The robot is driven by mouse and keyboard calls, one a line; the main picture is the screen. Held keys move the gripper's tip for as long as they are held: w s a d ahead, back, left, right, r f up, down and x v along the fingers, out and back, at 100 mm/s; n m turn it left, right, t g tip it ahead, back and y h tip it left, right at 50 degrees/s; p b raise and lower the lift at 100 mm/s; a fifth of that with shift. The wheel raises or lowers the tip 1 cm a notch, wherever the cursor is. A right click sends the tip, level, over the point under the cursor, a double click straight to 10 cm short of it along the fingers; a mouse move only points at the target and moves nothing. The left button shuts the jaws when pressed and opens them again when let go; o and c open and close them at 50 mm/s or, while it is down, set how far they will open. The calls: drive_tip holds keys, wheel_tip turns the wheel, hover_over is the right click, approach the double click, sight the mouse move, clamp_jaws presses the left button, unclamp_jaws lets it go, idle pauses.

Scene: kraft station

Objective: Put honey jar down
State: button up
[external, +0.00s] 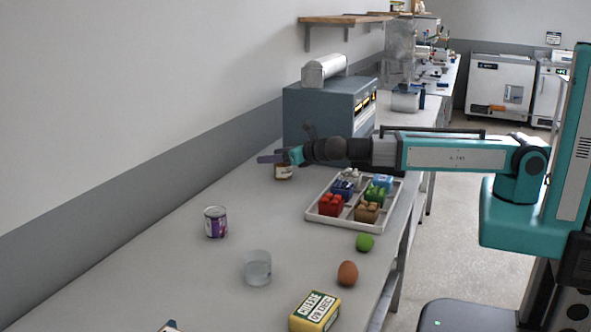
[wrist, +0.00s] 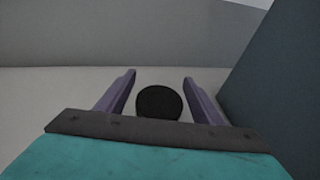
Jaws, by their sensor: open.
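The honey jar (external: 283,172) stands on the grey bench just below my gripper in the external view, in front of the blue-grey machine. Its upper part is partly hidden by my gripper. In the wrist view its dark round lid (wrist: 159,102) shows between the two purple fingers, with a gap on each side. My gripper (wrist: 159,82) is open, and its fingers do not touch the lid. It also shows in the external view (external: 272,158), reaching left across the bench.
A white divided tray (external: 322,219) with coloured blocks lies right of the jar. A purple can (external: 215,222), a glass (external: 257,268), a green ball (external: 365,242), an egg (external: 347,273) and a yellow box (external: 315,312) stand nearer. The blue-grey machine (external: 300,112) is close behind.

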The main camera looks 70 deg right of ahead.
drive_tip(key=v, duration=0.5)
drive_tip(key=shift+s+a, duration=0.1)
drive_tip(key=shift+s, duration=0.25)
drive_tip(key=shift+s+b, duration=0.1)
drive_tip(key=shift+b, duration=1.05)
drive_tip(key=shift+a+b, duration=0.1)
drive_tip(key=shift+b, duration=1.1)
drive_tip(key=b, duration=0.5)
drive_tip(key=shift+s+a+r, duration=0.1)
drive_tip(key=shift+s+r, duration=0.05)
drive_tip(key=shift+r, duration=0.1)
drive_tip(key=b+v, duration=0.2)
drive_tip(key=b, duration=0.8)
drive_tip(key=shift+s+f, duration=0.15)
drive_tip(key=shift+s, duration=0.1)
drive_tip(key=shift+v, duration=1.6)
drive_tip(key=shift+p, duration=0.3)
